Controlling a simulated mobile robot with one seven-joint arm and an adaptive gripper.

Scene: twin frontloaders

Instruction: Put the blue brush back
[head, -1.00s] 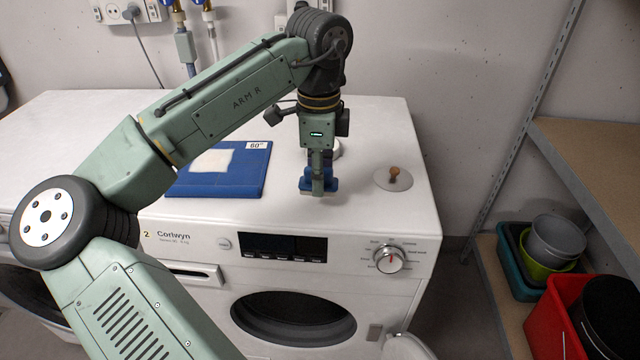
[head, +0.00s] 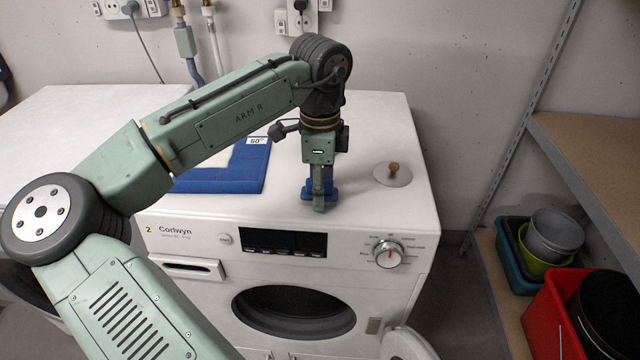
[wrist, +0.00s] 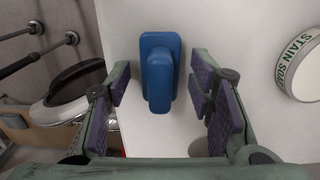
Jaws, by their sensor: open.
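The blue brush (head: 307,190) is on the white top of the right washing machine (head: 372,215), close to its front edge. In the wrist view the brush (wrist: 158,65) has a flat rounded base and a raised blue grip. My gripper (head: 319,203) points straight down over it. In the wrist view my gripper (wrist: 160,85) is open, one finger on each side of the brush, with gaps visible on both sides. The head view partly hides the brush behind my fingers.
A blue mat (head: 225,187) marked 60° lies left of the brush. A round metal lid with a knob (head: 393,170) is to the right. The wrist view shows a white stain soap tin (wrist: 303,65). A shelf (head: 590,150) and red bin (head: 545,315) stand at right.

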